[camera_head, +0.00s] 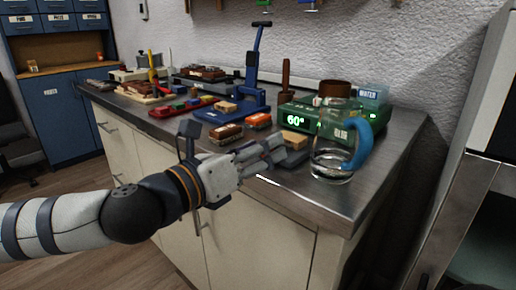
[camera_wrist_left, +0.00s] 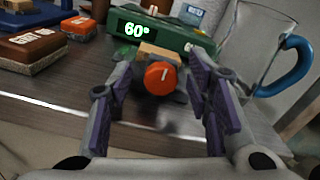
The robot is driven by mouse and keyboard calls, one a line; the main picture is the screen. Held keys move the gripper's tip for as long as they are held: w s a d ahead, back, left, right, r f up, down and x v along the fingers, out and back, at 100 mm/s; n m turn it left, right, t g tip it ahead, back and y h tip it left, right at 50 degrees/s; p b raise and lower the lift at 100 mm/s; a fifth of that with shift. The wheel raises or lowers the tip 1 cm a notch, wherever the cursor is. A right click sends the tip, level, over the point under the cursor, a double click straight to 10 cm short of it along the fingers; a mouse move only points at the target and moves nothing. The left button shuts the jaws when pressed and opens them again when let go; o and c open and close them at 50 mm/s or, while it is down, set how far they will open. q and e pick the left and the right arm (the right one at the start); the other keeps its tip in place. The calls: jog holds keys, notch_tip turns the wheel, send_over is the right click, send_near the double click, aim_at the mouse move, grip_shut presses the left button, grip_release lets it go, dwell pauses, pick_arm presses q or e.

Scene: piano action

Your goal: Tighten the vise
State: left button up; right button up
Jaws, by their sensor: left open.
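The vise is a small grey body (camera_head: 294,157) near the front edge of the steel counter, with a pale wooden block (camera_head: 293,140) at its top. In the left wrist view its round orange knob (camera_wrist_left: 159,78) faces me, with the wooden block (camera_wrist_left: 152,52) behind it. My left gripper (camera_head: 272,151) is level with the counter top and points at the vise. In the left wrist view its open purple-padded fingers (camera_wrist_left: 161,84) stand on either side of the knob, with gaps visible. The head view hides the knob behind the fingers. My right gripper is not in view.
A glass jug (camera_head: 331,158) with a blue handle stands close to the right of the vise. A green heater (camera_head: 300,112) reading 60° is behind it. A brown-topped block (camera_head: 226,134) and an orange block (camera_head: 258,121) lie left. A blue press (camera_head: 254,90) stands further back.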

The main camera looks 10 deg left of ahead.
pick_arm(q)
grip_shut()
jog(key=shift+m, duration=0.3)
jog(key=m, duration=0.2)
jog(key=shift+m, duration=0.3)
jog(key=shift+s+d+m, duration=0.1)
jog(key=shift+d+m, duration=0.05)
jog(key=shift+m, duration=1.65)
grip_release()
